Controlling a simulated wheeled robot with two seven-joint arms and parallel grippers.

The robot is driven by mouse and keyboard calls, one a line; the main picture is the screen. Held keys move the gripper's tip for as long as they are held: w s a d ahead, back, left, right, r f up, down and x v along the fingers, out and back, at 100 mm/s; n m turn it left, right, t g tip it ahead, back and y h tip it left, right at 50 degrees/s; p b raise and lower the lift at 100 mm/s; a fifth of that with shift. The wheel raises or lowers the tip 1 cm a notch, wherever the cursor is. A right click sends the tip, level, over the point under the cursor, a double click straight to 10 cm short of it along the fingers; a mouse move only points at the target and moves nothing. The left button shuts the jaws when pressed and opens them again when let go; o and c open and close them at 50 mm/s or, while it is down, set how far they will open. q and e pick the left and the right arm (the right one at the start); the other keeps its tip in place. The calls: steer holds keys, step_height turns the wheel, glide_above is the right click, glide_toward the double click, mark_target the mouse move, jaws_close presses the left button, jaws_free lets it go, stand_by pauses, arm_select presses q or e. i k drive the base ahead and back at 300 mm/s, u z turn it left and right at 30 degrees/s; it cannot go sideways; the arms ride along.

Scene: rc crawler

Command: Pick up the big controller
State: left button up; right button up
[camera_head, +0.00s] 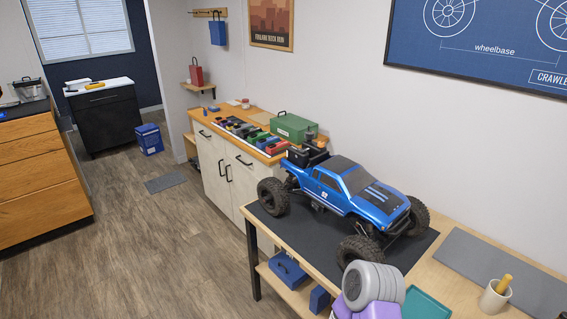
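I cannot make out a big controller for certain. A black object (305,155) with a raised part stands at the rear of the blue truck, partly hidden by it, and I cannot tell whether it is a controller or part of the truck. The blue crawler truck (350,188) stands on a dark mat (270,225) on the wooden workbench. Neither of my grippers is in view. A grey and purple rounded part at the bottom edge looks like a link of my own arm, and it hides part of the bench's front edge.
A grey mat (483,260), a cup with a yellow handle (495,296) and a teal tray (425,304) are on the bench's right. Left of the truck, a white cabinet (213,165) holds a green toolbox (292,127) and several small items.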

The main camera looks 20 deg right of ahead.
mark_target(300, 161)
steer(key=u, duration=0.3)
steer(key=k, duration=0.8)
steer(key=u, duration=0.75)
steer(key=i, duration=1.8)
steer(key=z, duration=0.25)
steer(key=i, duration=1.9)
steer(key=z, duration=1.8)
steer(key=i, duration=0.95)
steer(key=z, duration=0.95)
